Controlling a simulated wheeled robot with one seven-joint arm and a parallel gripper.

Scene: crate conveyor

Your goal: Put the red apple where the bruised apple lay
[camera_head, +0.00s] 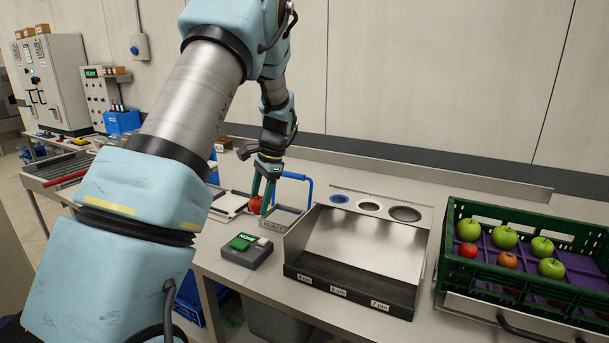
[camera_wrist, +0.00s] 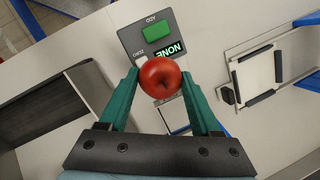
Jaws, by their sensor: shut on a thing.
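My gripper (camera_head: 262,200) is shut on a red apple (camera_head: 255,204). In the wrist view the red apple (camera_wrist: 160,77) sits between the green fingertips (camera_wrist: 160,84). My gripper is above the bench, near the labelled metal tray (camera_head: 292,215) and the small display device. The green crate (camera_head: 520,218) stands at the right, far from my gripper. It holds several green apples (camera_head: 504,238), a smaller red apple (camera_head: 468,250) and a dull orange-brown apple (camera_head: 507,260). I cannot tell bruising at this size. Bare purple liner (camera_head: 582,268) shows at the crate's right.
A sizing chute (camera_head: 362,245) with three round holes stands between tray and crate. The grey device (camera_head: 247,251) has a green button and a display reading NONE (camera_wrist: 168,51). A blue hooped handle (camera_head: 309,185) rises behind the tray. The crate's walls are raised.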

